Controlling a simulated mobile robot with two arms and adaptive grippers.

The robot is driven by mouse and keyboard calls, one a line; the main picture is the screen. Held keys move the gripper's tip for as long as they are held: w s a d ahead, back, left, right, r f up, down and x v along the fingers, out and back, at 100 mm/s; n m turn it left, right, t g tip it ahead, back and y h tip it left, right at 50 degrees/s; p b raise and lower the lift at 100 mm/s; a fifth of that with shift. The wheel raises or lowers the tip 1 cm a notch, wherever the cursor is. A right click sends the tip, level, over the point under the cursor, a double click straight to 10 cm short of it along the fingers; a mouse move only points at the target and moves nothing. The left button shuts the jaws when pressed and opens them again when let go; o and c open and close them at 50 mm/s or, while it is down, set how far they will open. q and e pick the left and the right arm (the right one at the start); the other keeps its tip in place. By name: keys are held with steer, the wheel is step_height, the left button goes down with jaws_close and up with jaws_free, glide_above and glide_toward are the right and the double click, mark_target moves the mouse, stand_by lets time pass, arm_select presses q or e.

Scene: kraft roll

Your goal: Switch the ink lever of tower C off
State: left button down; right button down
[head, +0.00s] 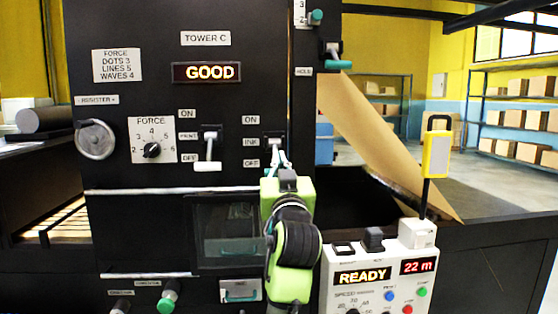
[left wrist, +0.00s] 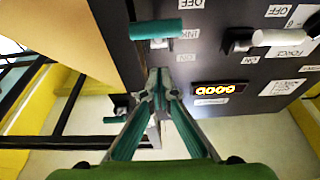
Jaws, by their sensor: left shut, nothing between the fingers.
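The tower C panel (head: 225,105) is black, with a display reading GOOD. The ink lever, right of the print lever (head: 208,165), is mostly hidden behind my left gripper (head: 275,152) in the head view. In the left wrist view the ink lever's teal handle (left wrist: 156,29) shows beside the INK label, with the OFF and ON labels to either side. I cannot tell its exact setting. My left gripper, also in the left wrist view (left wrist: 160,88), is shut and empty, its fingertips close to the lever but apart from the handle. My right gripper is not in view.
A control box (head: 375,265) reading READY stands right of my left arm. A tilted sheet of kraft paper (head: 385,140) runs down at the right. A teal-handled lever (head: 338,64) by the HOLD label sits above. The print lever's white handle also shows in the left wrist view (left wrist: 280,37).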

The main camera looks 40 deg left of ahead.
arm_select(q)
steer(key=v, duration=1.1)
steer(key=shift+s+d, duration=0.15)
steer(key=shift+s, duration=0.05)
